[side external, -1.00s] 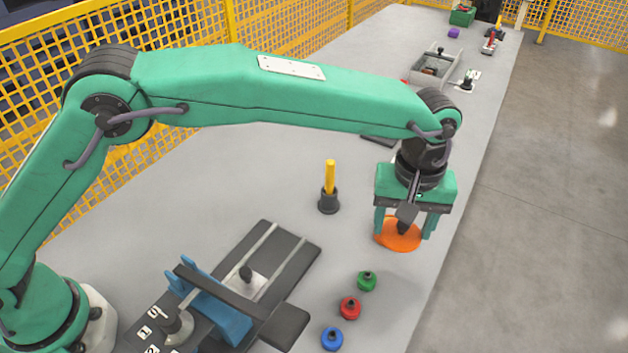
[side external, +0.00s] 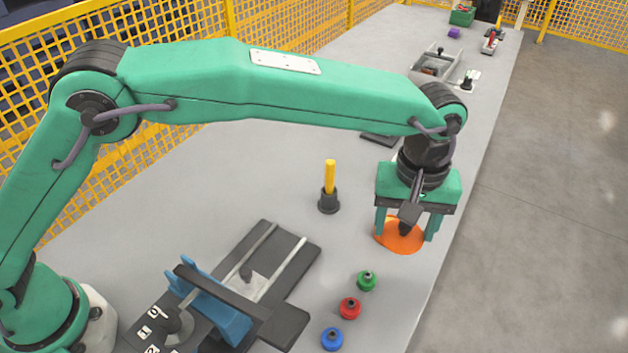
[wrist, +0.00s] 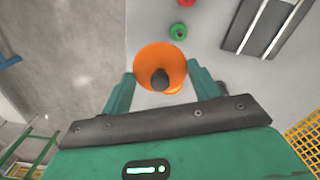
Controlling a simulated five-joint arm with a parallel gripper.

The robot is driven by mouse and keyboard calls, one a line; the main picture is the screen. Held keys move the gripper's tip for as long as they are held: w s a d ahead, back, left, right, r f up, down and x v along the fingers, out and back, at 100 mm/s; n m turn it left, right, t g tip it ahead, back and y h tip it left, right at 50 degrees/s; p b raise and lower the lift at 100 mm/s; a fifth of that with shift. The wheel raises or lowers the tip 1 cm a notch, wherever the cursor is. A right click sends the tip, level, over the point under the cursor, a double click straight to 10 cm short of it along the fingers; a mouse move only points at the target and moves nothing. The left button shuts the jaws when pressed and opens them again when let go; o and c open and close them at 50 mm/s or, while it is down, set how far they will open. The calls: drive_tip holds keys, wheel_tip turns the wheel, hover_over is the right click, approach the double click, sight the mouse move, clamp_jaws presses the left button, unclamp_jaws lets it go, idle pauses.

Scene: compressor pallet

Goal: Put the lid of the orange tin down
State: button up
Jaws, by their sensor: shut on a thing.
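The round orange lid (side external: 398,237) with a dark knob is between the fingers of my gripper (side external: 406,229), at the right side of the bench. In the wrist view the lid (wrist: 150,60) is a wide orange disc, and its dark knob (wrist: 160,80) lies between the two fingers of my gripper (wrist: 162,76). My gripper is shut on the lid. A small yellow-orange patch shows below the disc in the wrist view; I cannot tell what it is. No separate tin can be made out, and any gap under the lid is hard to judge.
Green (side external: 367,281), red (side external: 349,308) and blue (side external: 332,339) knobbed pieces stand in front of the lid. A yellow stick in a dark holder (side external: 329,201) stands left. A dark railed fixture (side external: 265,262) lies front left. The bench edge is close on the right.

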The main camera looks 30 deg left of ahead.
drive_tip(key=r, duration=0.4)
drive_tip(key=shift+w+a+r, duration=0.15)
drive_tip(key=shift+a+r, duration=0.05)
drive_tip(key=shift+r, duration=0.05)
drive_tip(key=w+a, duration=0.8)
drive_tip(key=a, duration=0.4)
hover_over(299, 182)
wheel_tip(299, 182, down, 8)
drive_tip(key=shift+f, duration=5.45)
drive_tip(key=shift+f, duration=0.1)
drive_tip(key=o, duration=1)
drive_tip(key=shift+c, duration=0.2)
